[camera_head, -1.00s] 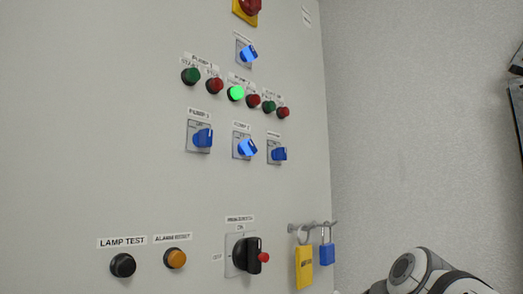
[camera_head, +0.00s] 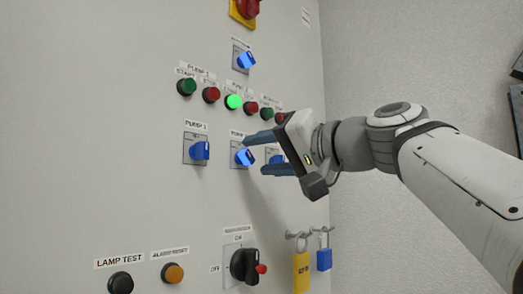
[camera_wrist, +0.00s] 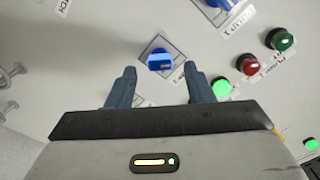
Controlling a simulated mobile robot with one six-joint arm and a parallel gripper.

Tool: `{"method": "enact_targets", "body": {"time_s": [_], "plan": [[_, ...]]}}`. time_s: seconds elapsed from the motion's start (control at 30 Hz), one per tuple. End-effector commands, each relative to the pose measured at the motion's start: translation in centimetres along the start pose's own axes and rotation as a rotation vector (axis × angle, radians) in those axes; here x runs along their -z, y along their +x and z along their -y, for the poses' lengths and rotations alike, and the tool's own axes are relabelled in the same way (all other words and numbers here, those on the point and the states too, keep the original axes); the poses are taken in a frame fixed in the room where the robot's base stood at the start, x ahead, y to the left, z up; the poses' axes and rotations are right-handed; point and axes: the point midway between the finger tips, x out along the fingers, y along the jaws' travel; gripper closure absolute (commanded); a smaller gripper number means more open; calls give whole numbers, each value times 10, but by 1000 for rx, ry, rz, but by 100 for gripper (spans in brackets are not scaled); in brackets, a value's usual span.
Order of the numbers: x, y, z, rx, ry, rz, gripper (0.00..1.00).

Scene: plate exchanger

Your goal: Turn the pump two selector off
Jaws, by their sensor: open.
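The pump two selector (camera_head: 243,157) is a blue knob on a square grey plate, the middle one of a row of three. Its handle looks turned at an angle, unlike the more upright pump one selector (camera_head: 200,150). My gripper (camera_head: 256,154) is open and empty, its two fingers close in front of the panel, just right of this knob. In the wrist view, the pump two selector (camera_wrist: 160,61) shows between and just beyond the fingertips (camera_wrist: 161,72). I see no contact. The third selector (camera_head: 275,155) is partly hidden behind my gripper.
Above the row are green and red buttons, including a lit green one (camera_head: 234,102), and another blue selector (camera_head: 246,60). Below are a black rotary switch (camera_head: 243,265), a yellow padlock (camera_head: 302,271) and a blue padlock (camera_head: 324,259). The panel's lower left has black (camera_head: 120,282) and orange (camera_head: 173,273) buttons.

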Motion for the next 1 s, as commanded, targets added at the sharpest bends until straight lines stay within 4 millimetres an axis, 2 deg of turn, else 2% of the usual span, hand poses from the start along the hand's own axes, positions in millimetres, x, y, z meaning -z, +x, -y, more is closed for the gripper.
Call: {"method": "enact_targets", "body": {"time_s": [0.1, 0.23, 0.6, 1.0], "plan": [[1, 16, 2, 2, 2, 3, 53], [0, 26, 1, 0, 0, 1, 53], [0, 30, 0, -1, 0, 0, 54], [0, 30, 0, -1, 0, 0, 86]]}}
